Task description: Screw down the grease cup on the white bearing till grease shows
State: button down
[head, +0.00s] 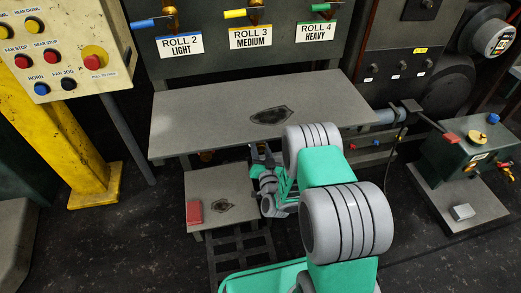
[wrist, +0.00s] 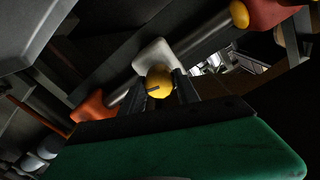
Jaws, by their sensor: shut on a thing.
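In the wrist view, the white bearing (wrist: 153,54) sits on a grey shaft. A yellow round grease cup (wrist: 160,84) with a dark slot-like mark stands in front of it, toward my camera. My gripper (wrist: 158,92) has a dark finger on each side of the cup and is shut on it. Whether grease shows at the bearing cannot be told. In the head view, my gripper (head: 262,153) is at the front edge of the large grey table, and the white bearing and its cup are hidden there.
An orange bearing (wrist: 93,106) and a red bearing (wrist: 272,12) sit on the same shaft; another yellow cup (wrist: 239,14) is near the red one. The large grey table (head: 200,115) overhangs the work spot. A lower grey step (head: 225,185) holds a red block (head: 194,213).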

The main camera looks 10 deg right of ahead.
jog(key=shift+m, duration=1.3)
jog(key=shift+b, duration=0.3)
jog(key=c, duration=0.9)
grip_release()
jog(key=shift+s, duration=0.1)
jog(key=s+b, duration=0.1)
jog(key=s, duration=0.6)
jog(key=shift+s, duration=0.35)
